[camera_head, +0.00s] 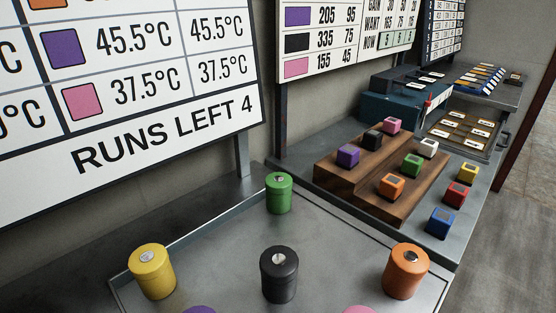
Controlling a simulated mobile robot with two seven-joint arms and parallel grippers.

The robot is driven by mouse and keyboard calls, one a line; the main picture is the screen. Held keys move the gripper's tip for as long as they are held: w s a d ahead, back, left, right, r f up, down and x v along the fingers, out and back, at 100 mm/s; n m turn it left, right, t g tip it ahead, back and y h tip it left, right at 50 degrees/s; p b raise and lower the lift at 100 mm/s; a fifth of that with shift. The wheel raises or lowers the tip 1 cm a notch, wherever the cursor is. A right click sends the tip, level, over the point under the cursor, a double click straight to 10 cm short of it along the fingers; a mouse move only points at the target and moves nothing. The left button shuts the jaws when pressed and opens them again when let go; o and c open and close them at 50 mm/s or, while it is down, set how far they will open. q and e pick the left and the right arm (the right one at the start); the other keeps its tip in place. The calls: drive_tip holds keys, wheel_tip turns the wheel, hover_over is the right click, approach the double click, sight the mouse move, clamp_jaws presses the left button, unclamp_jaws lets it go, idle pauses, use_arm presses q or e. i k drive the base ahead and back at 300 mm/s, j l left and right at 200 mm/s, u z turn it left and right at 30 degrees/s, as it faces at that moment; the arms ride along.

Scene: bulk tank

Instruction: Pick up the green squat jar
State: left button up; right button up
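The green squat jar (278,194) is a short green cylinder with a small silver disc on its lid. It stands upright at the far corner of the grey metal tray (345,225) in the head view. No other jar touches it. Neither of my grippers shows in this view.
A yellow jar (151,272), a black jar (279,274) and an orange jar (406,271) share the tray; purple (199,309) and pink (358,309) tops show at the bottom edge. Behind stands a wooden stepped block (345,185) with coloured cubes. Large signboards (130,90) rise behind.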

sight(279, 185)
drive_tip(key=i+l+u, duration=0.9)
drive_tip(key=i+l, duration=0.15)
drive_tip(key=l, duration=0.05)
